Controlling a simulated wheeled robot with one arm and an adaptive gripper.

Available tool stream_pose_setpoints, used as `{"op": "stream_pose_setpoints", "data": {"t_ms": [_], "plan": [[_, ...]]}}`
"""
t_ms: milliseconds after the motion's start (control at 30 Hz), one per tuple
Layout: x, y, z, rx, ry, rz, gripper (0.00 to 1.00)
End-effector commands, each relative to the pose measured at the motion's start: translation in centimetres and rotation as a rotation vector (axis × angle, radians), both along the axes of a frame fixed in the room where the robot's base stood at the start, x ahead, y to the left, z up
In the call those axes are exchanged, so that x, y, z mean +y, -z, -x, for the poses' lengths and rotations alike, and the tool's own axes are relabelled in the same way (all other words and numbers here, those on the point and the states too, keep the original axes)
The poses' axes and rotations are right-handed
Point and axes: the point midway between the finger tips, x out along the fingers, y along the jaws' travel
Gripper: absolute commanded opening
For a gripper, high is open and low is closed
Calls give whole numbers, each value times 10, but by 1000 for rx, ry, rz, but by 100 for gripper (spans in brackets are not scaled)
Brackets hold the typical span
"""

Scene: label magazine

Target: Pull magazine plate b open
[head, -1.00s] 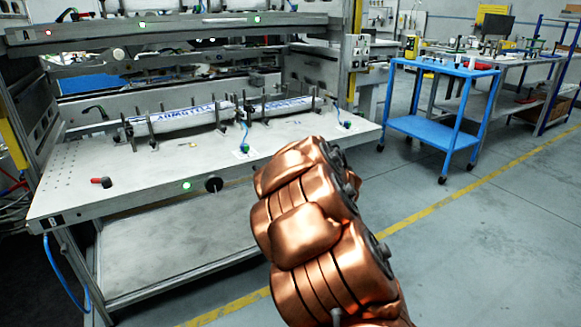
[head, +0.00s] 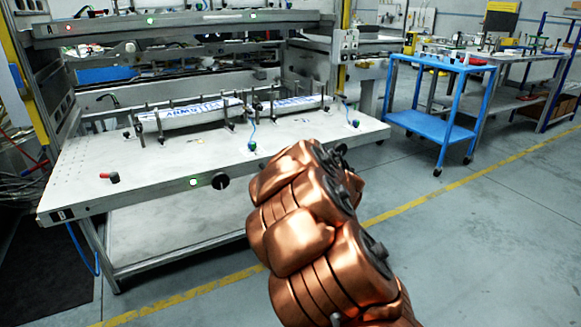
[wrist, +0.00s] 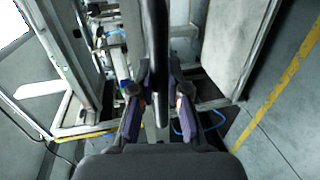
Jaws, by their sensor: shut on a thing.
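Magazine plate b (head: 105,205) is the wide, light-grey lower plate with a small dark label at its front left corner. It sticks out well in front of the rack, beneath upper shelf A (head: 110,29). A round black knob (head: 220,181) and a green light (head: 193,183) are on its front edge. In the wrist view my gripper (wrist: 157,92) is shut on a dark handle bar (wrist: 155,40) that runs between its two fingers. In the head view my copper arm hides the gripper and the right part of the plate's front edge.
A blue trolley (head: 430,125) stands to the right. The floor (head: 470,250) at front right is clear, with a yellow line.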

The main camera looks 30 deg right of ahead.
Motion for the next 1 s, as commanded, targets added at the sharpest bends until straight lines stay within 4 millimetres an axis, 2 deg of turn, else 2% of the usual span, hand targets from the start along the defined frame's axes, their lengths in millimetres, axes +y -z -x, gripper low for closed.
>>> {"op": "stream_pose_setpoints", "data": {"t_ms": [100, 133, 367, 767, 1000], "plan": [[-1, 1, 1, 2, 0, 0, 0], [-1, 1, 1, 2, 0, 0, 17], [0, 1, 0, 1, -2, 0, 41], [2, -1, 3, 1, -3, 1, 41], [4, -7, 30, 0, -2, 3, 41]]}}
